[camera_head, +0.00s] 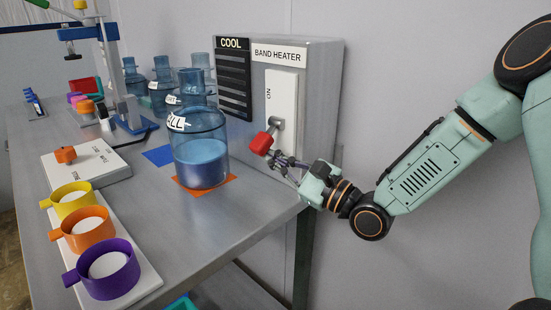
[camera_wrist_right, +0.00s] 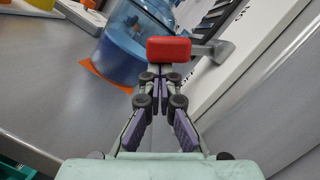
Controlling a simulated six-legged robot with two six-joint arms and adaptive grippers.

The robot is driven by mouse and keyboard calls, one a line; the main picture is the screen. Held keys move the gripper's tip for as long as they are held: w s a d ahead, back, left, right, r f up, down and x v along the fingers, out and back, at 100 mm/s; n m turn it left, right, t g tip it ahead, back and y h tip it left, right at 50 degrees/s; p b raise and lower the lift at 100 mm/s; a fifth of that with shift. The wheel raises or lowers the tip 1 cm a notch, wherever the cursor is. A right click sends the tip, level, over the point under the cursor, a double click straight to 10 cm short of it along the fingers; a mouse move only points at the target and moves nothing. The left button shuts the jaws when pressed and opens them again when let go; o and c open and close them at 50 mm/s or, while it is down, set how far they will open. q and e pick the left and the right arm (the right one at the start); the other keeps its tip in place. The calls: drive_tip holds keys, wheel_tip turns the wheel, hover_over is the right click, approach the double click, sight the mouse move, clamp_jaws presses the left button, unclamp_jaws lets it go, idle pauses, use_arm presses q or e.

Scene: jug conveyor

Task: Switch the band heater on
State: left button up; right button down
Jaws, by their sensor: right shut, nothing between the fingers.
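The band heater (camera_head: 318,90) is a grey box labelled "BAND HEATER" at the back right of the bench. On its white switch plate (camera_head: 282,88), marked "ON" near the upper part, sits a lever with a grey stem and red knob (camera_head: 261,143). The knob hangs low and sticks out from the plate. My right gripper (camera_head: 277,159) is shut and empty, just below and beside the knob. In the right wrist view the red knob (camera_wrist_right: 169,49) is just beyond the closed fingertips (camera_wrist_right: 160,78); I cannot tell whether they touch. My left gripper is not in view.
A blue jug (camera_head: 201,150) stands on an orange mat (camera_head: 225,183), close left of the lever. More jugs (camera_head: 163,72) stand behind it. Yellow, orange and purple cups (camera_head: 108,268) line the left front. The bench's edge (camera_head: 262,232) runs below the gripper.

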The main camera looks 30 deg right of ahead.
drive_tip(key=shift+s+a+r, duration=0.1)
drive_tip(key=shift+a+r, duration=0.05)
drive_tip(key=shift+a, duration=0.05)
drive_tip(key=shift+s+a+r+p, duration=0.2)
drive_tip(key=shift+a+r+p, duration=0.35)
drive_tip(key=shift+r, duration=0.05)
wheel_tip(320, 180, up, 6)
drive_tip(key=a+p, duration=0.2)
drive_tip(key=p, duration=0.3)
drive_tip(key=shift+s+p, duration=0.3)
drive_tip(key=shift+s, duration=0.05)
drive_tip(key=shift+d+r, duration=0.1)
drive_tip(key=shift+r, duration=0.1)
drive_tip(key=shift+f, duration=0.1)
idle(0.5)
